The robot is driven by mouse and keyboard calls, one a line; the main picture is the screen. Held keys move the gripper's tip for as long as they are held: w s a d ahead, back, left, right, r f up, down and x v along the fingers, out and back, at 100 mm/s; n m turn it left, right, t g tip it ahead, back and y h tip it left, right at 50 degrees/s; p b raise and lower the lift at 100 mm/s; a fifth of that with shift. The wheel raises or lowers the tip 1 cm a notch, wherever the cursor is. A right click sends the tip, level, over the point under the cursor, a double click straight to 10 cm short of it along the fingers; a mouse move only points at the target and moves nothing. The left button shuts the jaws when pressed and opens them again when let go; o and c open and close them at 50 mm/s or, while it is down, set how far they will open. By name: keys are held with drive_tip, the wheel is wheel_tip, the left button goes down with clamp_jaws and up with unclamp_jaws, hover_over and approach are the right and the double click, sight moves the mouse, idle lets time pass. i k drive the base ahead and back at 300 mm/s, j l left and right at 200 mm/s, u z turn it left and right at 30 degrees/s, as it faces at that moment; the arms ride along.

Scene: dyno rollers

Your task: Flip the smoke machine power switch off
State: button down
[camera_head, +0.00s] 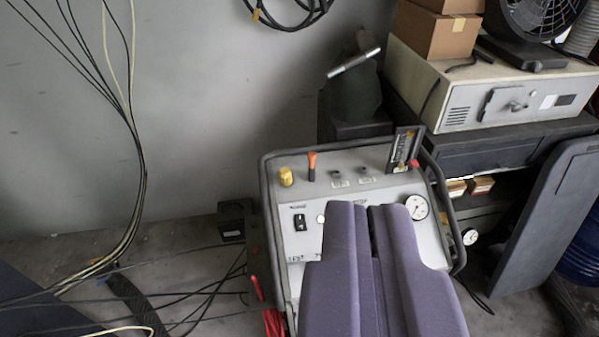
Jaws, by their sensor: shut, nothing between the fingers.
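A grey machine with a tubular dark frame (353,189) stands in the middle; I take it to be the smoke machine, though I cannot read its labels. A black rocker switch (300,222) sits on the left of its sloped front panel; its on or off position is too small to tell. My gripper (364,208), with two purple fingers, is shut and empty. In the picture its tips lie right of the switch and left of a round gauge (417,207). The fingers hide the middle of the panel. I cannot tell whether they touch it.
The machine's top has a yellow knob (286,177) and an orange-tipped lever (312,166). A beige box (475,92) stands on a dark cabinet at the right, with a cardboard box (437,31) and a fan (540,15). Cables (138,200) hang along the left wall and cover the floor.

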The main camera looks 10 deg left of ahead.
sight(301, 225)
drive_tip(key=i+j, duration=0.15)
drive_tip(key=i, duration=0.25)
drive_tip(key=i+j, duration=0.15)
drive_tip(key=i, duration=0.25)
drive_tip(key=i+j, duration=0.15)
drive_tip(key=i, duration=0.3)
